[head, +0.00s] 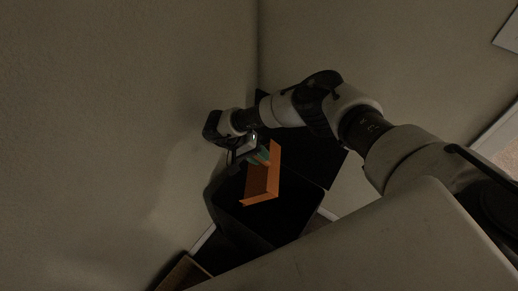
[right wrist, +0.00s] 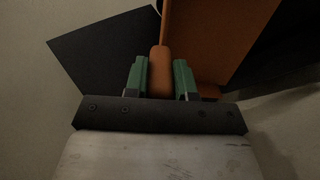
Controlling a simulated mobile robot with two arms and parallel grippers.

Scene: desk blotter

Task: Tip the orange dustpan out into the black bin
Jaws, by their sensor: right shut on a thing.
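The orange dustpan (head: 264,183) hangs over the open black bin (head: 290,221) in the head view, tilted, with its pan side below my gripper. My right gripper (head: 252,156) is shut on the dustpan's handle. In the right wrist view the green fingertips (right wrist: 160,78) sit on both sides of the orange handle (right wrist: 160,62), and the orange pan (right wrist: 225,40) shows beyond. I see no loose contents on the pan. The bin's inside is dark, so what lies in it cannot be seen. My left gripper is not in view.
The bin stands in a corner between two plain walls (head: 130,110). A dark panel (head: 312,155), perhaps the bin's lid, stands behind the opening. A brown, box-like thing (head: 184,274) lies at the bottom. The wall is close to the left of my gripper.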

